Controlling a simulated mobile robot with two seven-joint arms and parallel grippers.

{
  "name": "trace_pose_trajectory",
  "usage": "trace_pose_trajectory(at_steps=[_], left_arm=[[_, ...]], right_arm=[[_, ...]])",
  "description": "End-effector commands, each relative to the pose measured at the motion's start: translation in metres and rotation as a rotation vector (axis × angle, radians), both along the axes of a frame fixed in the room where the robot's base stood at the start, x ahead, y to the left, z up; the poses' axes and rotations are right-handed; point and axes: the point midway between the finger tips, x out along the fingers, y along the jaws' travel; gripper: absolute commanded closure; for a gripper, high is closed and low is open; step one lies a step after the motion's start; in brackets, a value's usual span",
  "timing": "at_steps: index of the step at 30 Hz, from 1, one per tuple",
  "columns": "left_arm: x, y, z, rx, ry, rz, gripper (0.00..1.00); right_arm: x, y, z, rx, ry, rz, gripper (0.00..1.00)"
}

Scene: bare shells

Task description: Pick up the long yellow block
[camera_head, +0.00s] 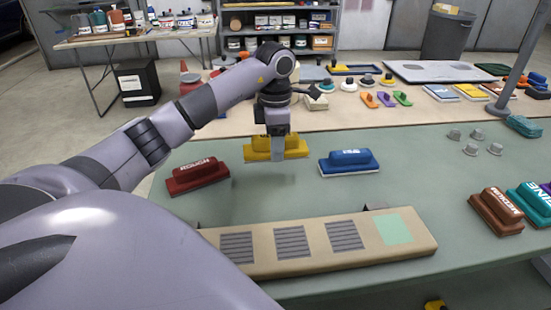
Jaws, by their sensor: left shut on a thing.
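The long yellow block (255,148) is in the middle of the head view, between a dark red block and a blue block. My left gripper (278,152) comes down onto it from above and is shut on it. The fingers hide part of the block's middle. I cannot tell for sure whether its underside is clear of the green table top. My right gripper is not in view.
A dark red block (197,175) lies to the left and a blue block (348,163) to the right. A beige board (320,265) with dark grilles and a green patch lies in front. Brown (497,212) and teal (530,207) blocks stand at the right.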

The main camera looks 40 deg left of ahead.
Motion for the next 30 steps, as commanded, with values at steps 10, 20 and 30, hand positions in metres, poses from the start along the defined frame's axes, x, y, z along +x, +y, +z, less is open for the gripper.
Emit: trace_pose_trajectory(at_steps=[10, 20, 30], left_arm=[[0.000, 0.001, 0.085, 0.002, -0.004, 0.002, 0.82], [0.000, 0.000, 0.127, 0.000, -0.001, 0.002, 0.82], [0.000, 0.000, 0.137, -0.001, 0.001, 0.001, 0.82]], right_arm=[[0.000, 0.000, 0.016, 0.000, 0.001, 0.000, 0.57], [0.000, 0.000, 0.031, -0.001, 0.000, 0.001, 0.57], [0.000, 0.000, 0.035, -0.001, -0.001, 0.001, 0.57]])
